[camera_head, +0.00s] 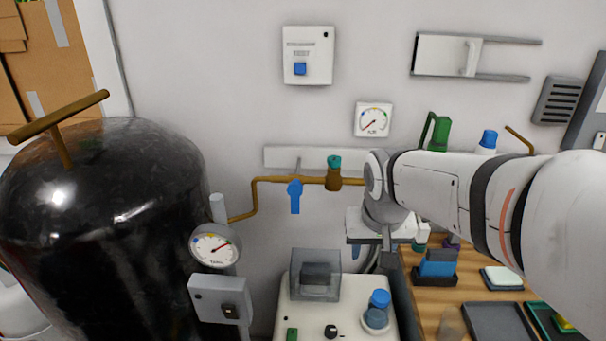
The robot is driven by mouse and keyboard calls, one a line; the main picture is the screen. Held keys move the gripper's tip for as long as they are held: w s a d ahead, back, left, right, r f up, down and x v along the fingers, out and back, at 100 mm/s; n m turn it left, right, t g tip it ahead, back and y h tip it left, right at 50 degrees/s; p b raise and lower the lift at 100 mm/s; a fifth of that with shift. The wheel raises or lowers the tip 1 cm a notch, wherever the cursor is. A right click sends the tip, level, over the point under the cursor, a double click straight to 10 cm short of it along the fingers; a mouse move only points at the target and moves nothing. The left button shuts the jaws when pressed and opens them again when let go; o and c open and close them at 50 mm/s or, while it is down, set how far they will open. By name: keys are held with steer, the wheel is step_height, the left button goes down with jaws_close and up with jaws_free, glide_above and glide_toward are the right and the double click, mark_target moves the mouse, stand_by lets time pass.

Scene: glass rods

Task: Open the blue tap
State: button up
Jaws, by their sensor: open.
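The blue tap (295,194) is a small blue lever on the brass pipe (270,180) along the back wall. Its handle hangs straight down, crosswise to the pipe. My gripper (388,258) is at the end of my arm, to the right of the tap and lower, pointing down. It is apart from the tap, and its jaws are open. Its fingers are small and partly hard to make out. A teal-topped brass valve (334,164) sits on the same pipe, between the tap and my wrist.
A large black tank (105,210) stands at the left, with a gauge (214,246) and a grey box (219,298) beside it. A white machine (300,310) with a clear cover stands below the tap. A wooden bench (430,310) with trays is at the right.

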steer(key=w+a+r, duration=0.2)
steer(key=w+a, duration=0.3)
steer(key=w, duration=0.5)
steer(key=t+p, duration=0.1)
steer(key=p, duration=0.1)
glide_above(295, 197)
steer(key=s, duration=0.2)
steer(key=f, duration=0.2)
steer(key=shift+a, duration=0.1)
steer(key=p+x, duration=0.1)
steer(key=x, duration=0.6)
steer(key=shift+w+f, duration=0.15)
steer(key=shift+f, duration=0.1)
steer(key=shift+c, duration=0.6)
jaws_close()
